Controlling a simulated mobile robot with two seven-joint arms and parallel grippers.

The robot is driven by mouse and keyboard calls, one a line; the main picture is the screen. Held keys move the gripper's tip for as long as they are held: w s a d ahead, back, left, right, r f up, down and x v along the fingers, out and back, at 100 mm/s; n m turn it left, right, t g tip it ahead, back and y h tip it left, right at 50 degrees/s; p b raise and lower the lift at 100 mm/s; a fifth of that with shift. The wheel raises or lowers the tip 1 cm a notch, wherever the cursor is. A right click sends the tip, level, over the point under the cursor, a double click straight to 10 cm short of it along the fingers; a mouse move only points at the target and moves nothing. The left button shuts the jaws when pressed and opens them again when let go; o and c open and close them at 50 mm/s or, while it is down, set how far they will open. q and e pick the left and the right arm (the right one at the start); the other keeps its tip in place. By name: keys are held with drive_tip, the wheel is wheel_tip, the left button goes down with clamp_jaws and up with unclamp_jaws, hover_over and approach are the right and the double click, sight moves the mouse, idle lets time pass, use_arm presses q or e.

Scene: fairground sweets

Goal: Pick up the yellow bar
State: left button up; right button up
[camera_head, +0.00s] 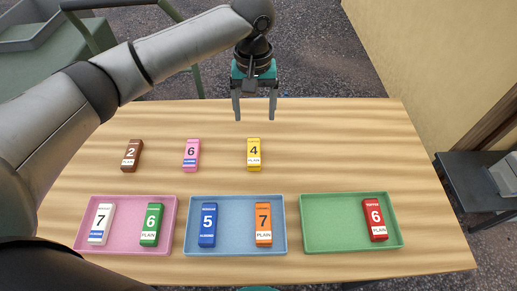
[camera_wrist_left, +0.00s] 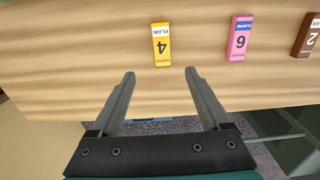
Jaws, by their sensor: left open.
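The yellow bar (camera_head: 254,154) lies on the wooden table behind the blue tray, marked 4 and PLAIN. It also shows in the left wrist view (camera_wrist_left: 162,45), ahead of my fingertips and between their lines. My left gripper (camera_head: 255,112) is open and empty near the table's back edge, apart from the yellow bar and on its far side. The left wrist view shows both fingers (camera_wrist_left: 160,75) spread with nothing between them. My right gripper is not in view.
A pink bar (camera_head: 192,154) and a brown bar (camera_head: 131,155) lie left of the yellow bar. Pink (camera_head: 125,250), blue (camera_head: 235,248) and green (camera_head: 335,246) trays along the front each hold one or two bars. The table's right side is clear.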

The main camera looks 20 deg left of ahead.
use_arm(q)
drive_tip(key=b, duration=0.2)
hover_over(254, 151)
drive_tip(key=f, duration=0.8)
drive_tip(key=shift+w+f, duration=0.2)
drive_tip(key=shift+f, duration=0.1)
drive_tip(key=f, duration=0.3)
drive_tip(key=f+b, duration=0.1)
drive_tip(key=f, duration=0.1)
drive_tip(key=shift+s+f, duration=0.1)
drive_tip(key=shift+s, duration=0.15)
drive_tip(key=shift+c, duration=0.3)
clamp_jaws()
